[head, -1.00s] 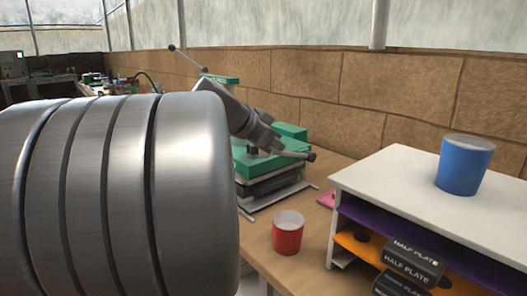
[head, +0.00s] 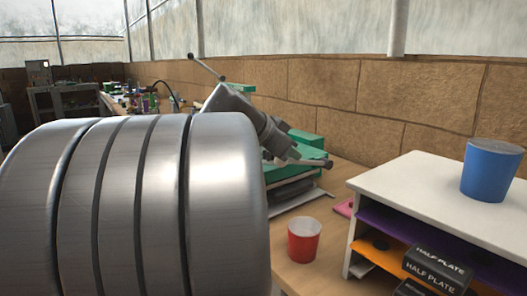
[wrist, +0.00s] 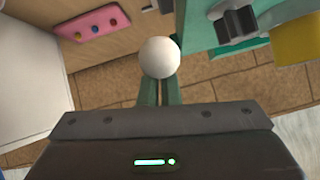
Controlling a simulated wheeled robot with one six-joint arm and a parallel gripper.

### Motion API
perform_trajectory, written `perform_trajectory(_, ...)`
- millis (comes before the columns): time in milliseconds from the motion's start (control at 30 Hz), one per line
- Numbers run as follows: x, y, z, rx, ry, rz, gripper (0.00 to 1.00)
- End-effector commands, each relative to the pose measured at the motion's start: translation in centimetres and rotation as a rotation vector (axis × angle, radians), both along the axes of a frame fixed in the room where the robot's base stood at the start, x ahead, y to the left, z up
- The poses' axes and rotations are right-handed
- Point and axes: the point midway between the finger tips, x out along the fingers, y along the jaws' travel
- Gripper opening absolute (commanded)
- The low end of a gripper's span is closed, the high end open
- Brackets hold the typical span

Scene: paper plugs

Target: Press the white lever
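A round white knob (wrist: 159,57) shows in the wrist view, at the ends of my gripper's two fingers, and hides their tips. I take it to be the end of the white lever; I cannot tell whether the fingers touch it. Only a narrow gap shows between the fingers of my gripper (wrist: 160,88), and nothing is seen held between them. In the head view a green machine (head: 305,142) stands on the bench behind my arm, partly hidden. A rod with a dark ball end (head: 328,164) shows there. No white lever can be made out in the head view.
A red cup (head: 304,242) stands on the wooden bench beside a white shelf (head: 425,192) with a blue cup (head: 490,172) on top. Black boxes (head: 436,268) sit in the shelf. A pink panel (wrist: 92,25) lies near the knob. A brick wall (head: 420,95) stands behind.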

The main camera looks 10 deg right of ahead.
Motion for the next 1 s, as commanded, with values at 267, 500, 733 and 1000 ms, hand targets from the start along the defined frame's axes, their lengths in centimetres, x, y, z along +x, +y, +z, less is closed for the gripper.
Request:
perform_trajectory(267, -0.4, -1.6, 3.8, 0.005, 0.001, 0.0, 0.0)
perform_trajectory(500, -2.3, 2.4, 6.5, 0.001, -0.003, 0.011, 0.0)
perform_trajectory(733, -3.6, 5.1, 8.2, 0.002, -0.003, 0.008, 0.0)
perform_trajectory(1000, -4.2, 6.1, 8.8, 0.0, -0.004, 0.005, 0.0)
